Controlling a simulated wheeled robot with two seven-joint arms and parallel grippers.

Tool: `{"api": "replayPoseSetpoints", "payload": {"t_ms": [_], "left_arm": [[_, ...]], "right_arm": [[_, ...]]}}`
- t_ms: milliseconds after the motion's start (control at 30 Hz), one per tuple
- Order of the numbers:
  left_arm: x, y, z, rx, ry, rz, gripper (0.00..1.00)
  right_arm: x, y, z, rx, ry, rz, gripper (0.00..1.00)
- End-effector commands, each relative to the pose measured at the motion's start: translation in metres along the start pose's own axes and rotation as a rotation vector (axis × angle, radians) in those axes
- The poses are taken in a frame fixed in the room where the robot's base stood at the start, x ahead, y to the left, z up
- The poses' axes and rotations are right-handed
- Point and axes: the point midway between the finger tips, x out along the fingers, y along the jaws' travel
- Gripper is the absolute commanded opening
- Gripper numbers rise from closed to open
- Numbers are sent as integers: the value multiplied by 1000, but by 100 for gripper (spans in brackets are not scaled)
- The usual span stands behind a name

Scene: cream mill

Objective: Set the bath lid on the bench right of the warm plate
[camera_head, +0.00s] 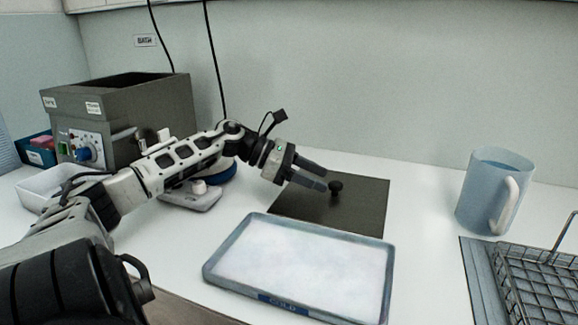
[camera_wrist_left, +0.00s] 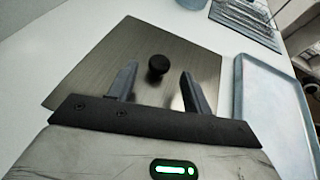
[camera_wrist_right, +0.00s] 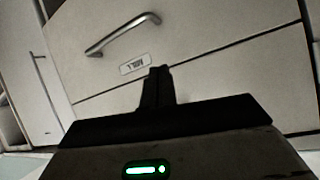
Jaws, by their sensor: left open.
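The bath lid (camera_head: 350,212), a dark flat square plate with a black knob (camera_head: 336,186), lies flat on the bench behind the white-filled tray. The lid also shows in the left wrist view (camera_wrist_left: 85,78). My left gripper (camera_head: 323,180) is open, its fingers just above the lid. In the left wrist view the knob (camera_wrist_left: 158,65) shows between the two fingertips, with gaps on both sides. A low white device with a blue disc (camera_head: 192,196), possibly the warm plate, stands left of the lid, partly behind my left arm. My right gripper (camera_wrist_right: 158,70) is shut and empty.
The grey bath (camera_head: 150,105) stands open at the back left. A blue-rimmed tray (camera_head: 215,262) lies in front of the lid. A blue jug (camera_head: 487,190) and a wire basket (camera_head: 540,280) are at the right. A drawer handle (camera_wrist_right: 122,34) is before my right gripper.

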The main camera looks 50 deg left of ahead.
Motion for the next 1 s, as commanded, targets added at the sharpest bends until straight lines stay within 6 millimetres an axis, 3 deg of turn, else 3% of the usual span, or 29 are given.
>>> {"api": "replayPoseSetpoints", "payload": {"t_ms": [300,500,1000], "left_arm": [[-47,0,1,1,-1,0,50],[-67,0,2,3,-1,-1,50],[-72,0,1,3,-1,-1,50]], "right_arm": [[-1,-1,-2,-1,4,-1,0],[-2,-1,-2,0,2,-2,0],[-2,-1,-1,1,1,-3,0]]}}
